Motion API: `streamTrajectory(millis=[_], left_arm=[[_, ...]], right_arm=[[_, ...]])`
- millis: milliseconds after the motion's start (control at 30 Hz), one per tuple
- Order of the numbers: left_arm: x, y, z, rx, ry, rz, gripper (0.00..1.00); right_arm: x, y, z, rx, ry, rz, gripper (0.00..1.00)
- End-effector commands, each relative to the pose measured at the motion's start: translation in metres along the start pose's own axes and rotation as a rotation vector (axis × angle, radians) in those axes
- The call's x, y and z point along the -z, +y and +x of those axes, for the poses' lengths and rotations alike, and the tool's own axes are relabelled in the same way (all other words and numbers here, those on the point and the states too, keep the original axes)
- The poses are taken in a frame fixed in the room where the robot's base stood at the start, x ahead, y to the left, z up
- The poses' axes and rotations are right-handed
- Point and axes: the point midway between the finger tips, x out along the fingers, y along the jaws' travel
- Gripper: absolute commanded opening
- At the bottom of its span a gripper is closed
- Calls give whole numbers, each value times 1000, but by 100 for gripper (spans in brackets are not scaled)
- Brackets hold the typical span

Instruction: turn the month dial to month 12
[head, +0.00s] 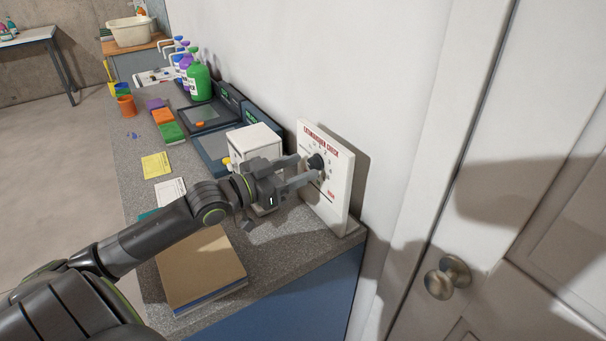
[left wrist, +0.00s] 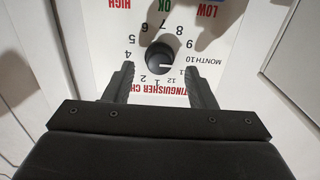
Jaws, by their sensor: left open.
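The month dial is a round black knob (head: 316,162) on the white "EXTINGUISHER CHECK" panel (head: 341,170), which leans upright by the wall. The printed 12 is toward the bottom right of the dial in that view; the 3 is hidden by a finger. My left gripper (head: 307,168) is open in front of the dial. Its fingers (left wrist: 159,70) lie on either side of the dial; I cannot tell whether they touch it. My right gripper is not in view.
A white box (head: 254,142) stands close behind my left gripper. A brown-topped stack (head: 200,268) lies on the grey counter (head: 285,238) in front. Bottles, including a green one (head: 199,82), and trays stand further back. A door with a knob (head: 447,277) is at right.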

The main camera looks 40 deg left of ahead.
Motion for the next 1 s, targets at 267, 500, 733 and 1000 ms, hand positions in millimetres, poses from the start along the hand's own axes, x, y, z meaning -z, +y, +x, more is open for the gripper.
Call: streamTrajectory(millis=[267,500,733,1000], left_arm=[[0,1,16,-3,1,0,51],[0,1,16,-3,-1,0,51],[0,1,16,-3,-1,0,27],[0,1,16,-3,-1,3,7]], right_arm=[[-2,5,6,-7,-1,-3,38],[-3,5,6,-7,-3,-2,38],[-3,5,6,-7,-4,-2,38],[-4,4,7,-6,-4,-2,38]])
